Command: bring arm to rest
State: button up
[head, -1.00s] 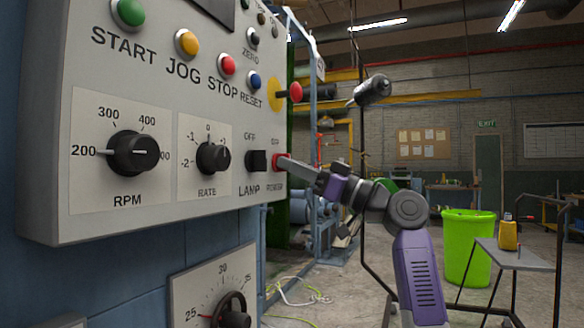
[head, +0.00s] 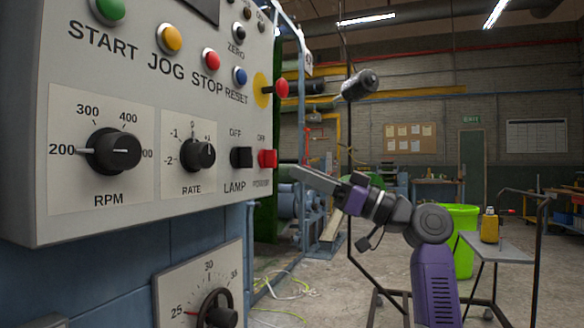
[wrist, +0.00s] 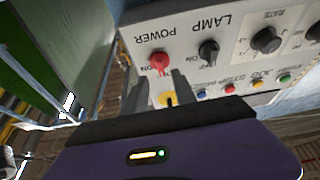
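My gripper (head: 288,170) is at the end of my purple and grey arm, just right of the grey control panel (head: 140,20). In the wrist view its two dark fingers (wrist: 158,90) stand apart with nothing between them. The red POWER switch (head: 267,158) is close to the left of the fingertips in the head view, and a small gap shows. The switch also shows in the wrist view (wrist: 158,60), beyond the fingers. Which way it is set I cannot tell.
The black LAMP switch (head: 241,157) and a red knob on a yellow disc (head: 281,88) are close by on the panel. A green bin (head: 463,258) and a small table with a yellow bottle (head: 489,226) stand behind my arm. Open floor lies between.

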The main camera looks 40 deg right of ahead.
jog(key=shift+s+d+f, duration=0.1)
jog(key=shift+s+d, duration=0.1)
jog(key=shift+s, duration=0.1)
dwell(0.4)
